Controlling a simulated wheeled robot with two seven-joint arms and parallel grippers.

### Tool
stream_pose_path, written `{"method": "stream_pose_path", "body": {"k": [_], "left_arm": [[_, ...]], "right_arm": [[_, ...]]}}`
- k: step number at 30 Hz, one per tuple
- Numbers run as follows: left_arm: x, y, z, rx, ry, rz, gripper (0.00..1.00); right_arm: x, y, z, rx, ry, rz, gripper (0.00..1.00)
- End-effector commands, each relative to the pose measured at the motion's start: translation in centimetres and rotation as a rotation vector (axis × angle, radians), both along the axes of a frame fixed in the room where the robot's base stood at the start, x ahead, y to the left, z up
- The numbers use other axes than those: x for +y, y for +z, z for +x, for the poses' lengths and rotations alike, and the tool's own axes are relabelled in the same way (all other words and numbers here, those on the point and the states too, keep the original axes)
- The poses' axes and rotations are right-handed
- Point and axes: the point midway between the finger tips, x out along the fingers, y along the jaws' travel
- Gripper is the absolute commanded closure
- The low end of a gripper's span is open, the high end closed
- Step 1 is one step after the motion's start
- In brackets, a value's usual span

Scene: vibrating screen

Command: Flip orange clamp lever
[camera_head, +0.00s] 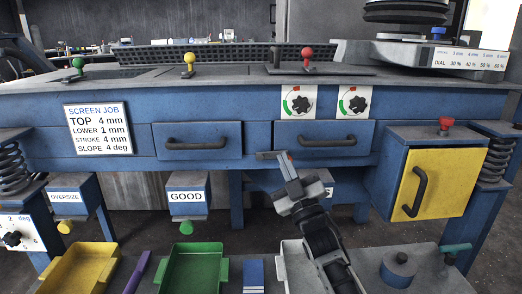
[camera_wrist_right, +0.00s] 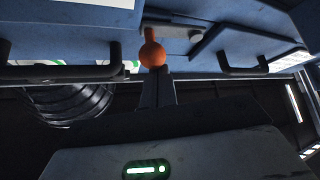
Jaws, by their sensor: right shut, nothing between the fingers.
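The orange clamp lever (camera_wrist_right: 152,52) shows in the right wrist view as a short orange stem with a round ball end, beside a grey metal plate on the blue frame. In the head view only a small orange bit (camera_head: 289,156) shows at the fingertips, by the grey plate (camera_head: 270,155) under the drawers. My right gripper (camera_head: 289,168) reaches up to it from below. Its fingers, also in the wrist view (camera_wrist_right: 157,80), are shut with nothing between them. The tips are right at the ball; I cannot tell whether they touch. My left gripper is not in view.
Two blue drawers with dark handles (camera_head: 195,144) (camera_head: 328,140) flank the lever. A yellow door (camera_head: 424,182) with a red knob stands right. Below are a yellow tray (camera_head: 75,270), a green tray (camera_head: 192,268) and a white tray (camera_head: 290,262). A GOOD chute (camera_head: 187,207) hangs left.

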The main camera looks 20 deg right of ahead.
Motion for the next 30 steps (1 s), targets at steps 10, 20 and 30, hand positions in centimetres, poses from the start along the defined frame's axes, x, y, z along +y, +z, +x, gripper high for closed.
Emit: {"method": "stream_pose_path", "body": {"k": [10, 20, 30], "left_arm": [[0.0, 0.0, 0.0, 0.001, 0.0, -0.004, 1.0], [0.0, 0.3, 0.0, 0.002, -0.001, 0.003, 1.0], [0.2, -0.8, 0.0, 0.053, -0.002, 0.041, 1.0]], "right_arm": [[0.0, 0.0, 0.0, -0.001, 0.0, 0.005, 1.0], [-0.2, -0.9, -1.4, 0.001, -0.001, 0.004, 1.0], [-0.9, -5.2, -8.1, 0.004, -0.001, 0.004, 1.0]]}}
